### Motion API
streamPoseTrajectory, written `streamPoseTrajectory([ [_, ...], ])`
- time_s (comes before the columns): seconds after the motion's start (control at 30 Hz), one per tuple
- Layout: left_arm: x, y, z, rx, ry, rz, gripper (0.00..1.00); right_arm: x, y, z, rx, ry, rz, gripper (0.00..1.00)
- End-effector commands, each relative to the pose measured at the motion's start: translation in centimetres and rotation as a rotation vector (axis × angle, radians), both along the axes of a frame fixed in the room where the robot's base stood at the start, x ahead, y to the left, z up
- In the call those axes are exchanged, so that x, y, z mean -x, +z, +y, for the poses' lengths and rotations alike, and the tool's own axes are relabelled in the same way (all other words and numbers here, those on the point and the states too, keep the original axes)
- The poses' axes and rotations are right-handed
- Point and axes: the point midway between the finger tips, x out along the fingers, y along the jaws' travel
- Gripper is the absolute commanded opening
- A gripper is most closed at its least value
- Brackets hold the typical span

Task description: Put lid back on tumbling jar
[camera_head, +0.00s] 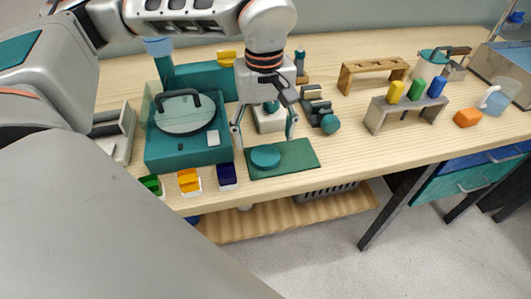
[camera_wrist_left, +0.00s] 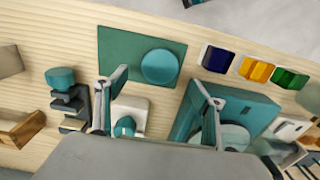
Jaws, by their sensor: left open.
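A round teal disc that looks like the lid (camera_head: 265,157) lies flat on a dark green mat (camera_head: 300,155) near the table's front edge. It also shows in the left wrist view (camera_wrist_left: 160,67). My left gripper (camera_head: 264,141) is open and empty, pointing down just above the mat, with its fingers to either side of the disc in the picture. In the left wrist view its fingertips (camera_wrist_left: 162,88) stand apart. I cannot tell for sure which thing is the tumbling jar. A clear vessel with a white handle (camera_head: 497,98) stands at the far right. My right gripper is not in view.
A teal machine with a round clear cover (camera_head: 184,115) stands left of the gripper. A white block with a teal knob (camera_head: 270,118) is close behind it. Small colored holders (camera_head: 189,181) line the front edge. Bare table lies right of the mat.

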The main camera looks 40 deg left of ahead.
Motion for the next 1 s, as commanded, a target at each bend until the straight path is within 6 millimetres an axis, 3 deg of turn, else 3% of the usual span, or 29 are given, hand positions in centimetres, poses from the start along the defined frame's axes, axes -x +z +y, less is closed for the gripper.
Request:
streamPoseTrajectory([
  [0.27,0.1,-0.7,0.0,0.000,0.000,0.003,0.68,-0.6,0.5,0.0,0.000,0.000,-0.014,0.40],
  [0.6,0.1,-5.0,-0.2,0.000,0.000,0.003,0.68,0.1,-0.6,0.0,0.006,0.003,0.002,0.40],
  [0.97,0.1,-5.1,-0.2,0.001,0.000,-0.001,0.68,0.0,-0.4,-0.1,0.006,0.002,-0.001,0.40],
  [1.0,0.1,-5.1,-0.2,0.001,0.000,-0.001,0.60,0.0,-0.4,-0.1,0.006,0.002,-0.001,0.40],
])
